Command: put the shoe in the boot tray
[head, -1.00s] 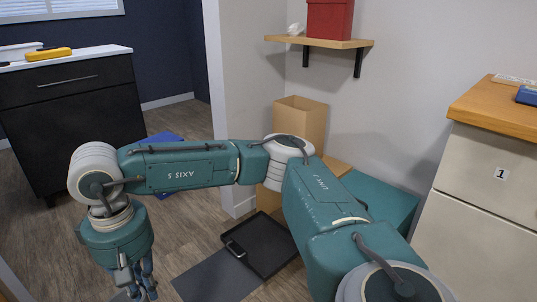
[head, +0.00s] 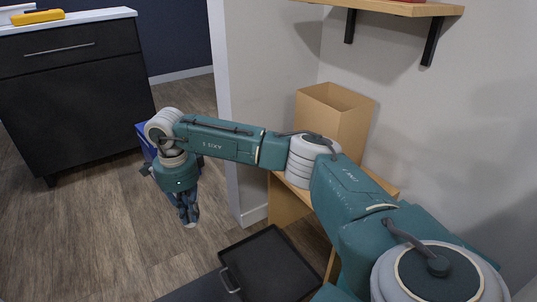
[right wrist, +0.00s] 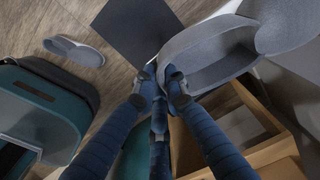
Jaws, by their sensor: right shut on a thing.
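My right gripper (head: 188,218) points down over the bare floor in the head view, left of the boot tray. In the right wrist view its fingers (right wrist: 163,86) are shut on the edge of a grey shoe (right wrist: 193,48). Another grey shoe (right wrist: 75,50) lies on the floor in the right wrist view. The boot tray (head: 275,262), black and shallow with a handle, lies on the floor at the bottom middle. My left gripper is not in view.
A dark mat (head: 193,290) lies left of the tray. A cardboard box (head: 335,115) stands on a low wooden bench (head: 285,200) behind the tray, by the wall. A dark drawer cabinet (head: 70,100) is at the back left. The floor between cabinet and tray is mostly clear.

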